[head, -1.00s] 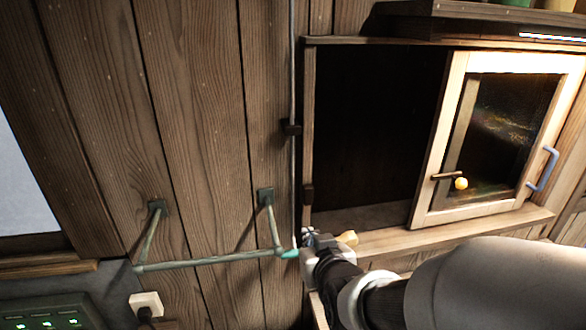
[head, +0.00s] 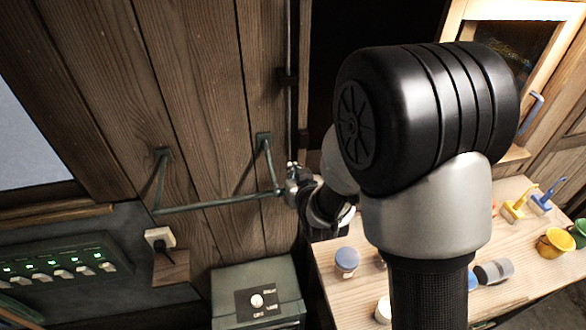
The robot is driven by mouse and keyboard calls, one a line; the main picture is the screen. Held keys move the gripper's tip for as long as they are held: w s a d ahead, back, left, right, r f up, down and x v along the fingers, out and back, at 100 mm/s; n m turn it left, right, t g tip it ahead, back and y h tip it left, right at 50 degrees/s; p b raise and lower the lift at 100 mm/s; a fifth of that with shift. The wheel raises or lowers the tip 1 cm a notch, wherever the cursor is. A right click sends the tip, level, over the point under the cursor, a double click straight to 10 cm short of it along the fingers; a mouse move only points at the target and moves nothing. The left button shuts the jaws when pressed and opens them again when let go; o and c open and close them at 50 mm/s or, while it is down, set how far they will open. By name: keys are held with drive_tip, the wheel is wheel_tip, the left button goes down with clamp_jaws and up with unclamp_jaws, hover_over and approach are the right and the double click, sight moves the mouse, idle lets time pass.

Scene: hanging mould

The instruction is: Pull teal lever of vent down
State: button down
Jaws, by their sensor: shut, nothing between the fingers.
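The lever is a dull teal-green bar (head: 215,203) that runs nearly level in front of the plank wall, joined by two slanting arms to dark wall brackets. My gripper (head: 290,183) is at the bar's right end, beside a thin vertical rod (head: 290,40). Its fingers are small in view and shut with nothing between them. It hides the bar's bright teal tip, and I cannot tell whether it touches it. My arm covers much of the middle right. No vent flap is clearly in view.
A wooden table (head: 335,262) with jars, yellow and green cups and small brushes stands at right. A dark green box (head: 250,285) with a dial sits below the bar. A socket with a plug (head: 160,238) and a switch panel (head: 65,262) are at left.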

drive_tip(key=shift+x, duration=1.15)
wheel_tip(320, 180, down, 3)
drive_tip(key=shift+r, duration=0.25)
drive_tip(key=shift+s+f, duration=0.25)
drive_tip(key=shift+f, duration=0.5)
drive_tip(key=shift+f, duration=0.1)
wheel_tip(320, 180, down, 5)
drive_tip(key=b, duration=0.4)
drive_tip(key=shift+s+d+b, duration=0.1)
drive_tip(key=shift+s+b, duration=0.05)
drive_tip(key=shift+b, duration=0.25)
